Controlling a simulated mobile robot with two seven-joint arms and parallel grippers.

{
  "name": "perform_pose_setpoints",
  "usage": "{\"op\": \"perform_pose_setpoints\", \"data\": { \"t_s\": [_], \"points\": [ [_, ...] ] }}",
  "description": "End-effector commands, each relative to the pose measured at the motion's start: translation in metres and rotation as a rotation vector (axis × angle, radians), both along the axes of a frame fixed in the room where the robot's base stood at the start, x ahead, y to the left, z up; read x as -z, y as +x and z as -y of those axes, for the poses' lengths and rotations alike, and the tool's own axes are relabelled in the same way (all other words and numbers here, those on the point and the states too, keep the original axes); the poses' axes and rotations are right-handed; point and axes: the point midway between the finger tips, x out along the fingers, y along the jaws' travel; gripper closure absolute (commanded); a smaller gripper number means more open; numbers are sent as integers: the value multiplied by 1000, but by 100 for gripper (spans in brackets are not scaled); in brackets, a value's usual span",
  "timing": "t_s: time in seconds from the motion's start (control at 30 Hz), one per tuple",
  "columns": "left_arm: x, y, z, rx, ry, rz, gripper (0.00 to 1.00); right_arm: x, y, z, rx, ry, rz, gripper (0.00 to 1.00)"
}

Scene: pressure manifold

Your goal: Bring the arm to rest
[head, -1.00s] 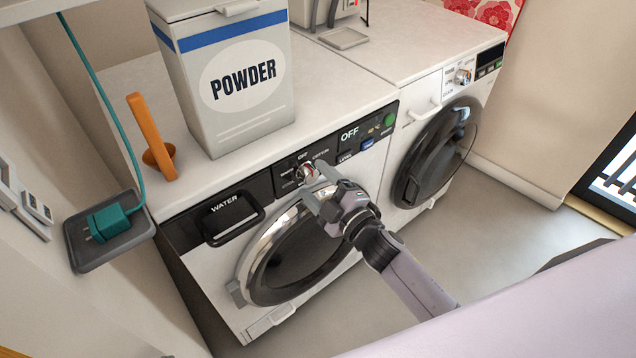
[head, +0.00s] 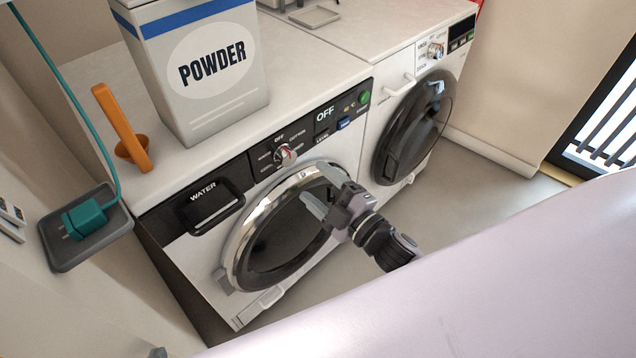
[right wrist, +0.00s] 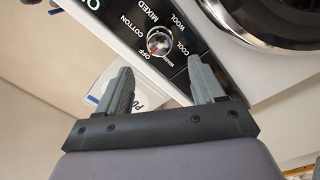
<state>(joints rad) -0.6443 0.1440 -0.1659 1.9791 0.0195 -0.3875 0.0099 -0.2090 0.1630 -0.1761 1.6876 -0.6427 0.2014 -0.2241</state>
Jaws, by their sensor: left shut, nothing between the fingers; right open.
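My right gripper (head: 321,186) is open and empty in front of the round door (head: 285,240) of the nearer washing machine. Its fingers point up and left in the head view. In the right wrist view the open fingers (right wrist: 159,74) show with the program dial (right wrist: 159,42) beyond them, apart from it. The dial (head: 285,154) has a red mark, which appears near OFF in the wrist view. The machine's display (head: 325,114) reads OFF. Only a small grey tip of my left gripper (head: 157,352) shows at the bottom edge; it is shut.
A POWDER box (head: 205,100) and an orange scoop (head: 125,130) stand on the machine top. A teal plug (head: 84,220) sits on a grey tray at left. A second machine with a dark door (head: 415,125) stands at right. Open floor (head: 490,180) lies beside it.

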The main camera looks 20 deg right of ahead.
Motion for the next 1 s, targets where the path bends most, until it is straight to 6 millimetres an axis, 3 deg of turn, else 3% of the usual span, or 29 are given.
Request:
{"op": "perform_pose_setpoints", "data": {
  "t_s": [0.33,0.47,0.73,0.9,1.0],
  "points": [
    [-2,0,0,1,0,-1,100,0,-2,1,8,12,-14,32],
    [-12,-1,0,1,1,-2,100,5,-18,9,59,107,-109,32],
    [-46,-1,-1,2,7,8,100,34,-96,27,272,497,-529,32],
    [-54,-3,-4,0,14,4,100,47,-143,24,370,680,-745,32],
    [-56,-4,-5,-2,16,1,100,51,-158,22,400,737,-815,32]
  ]
}}
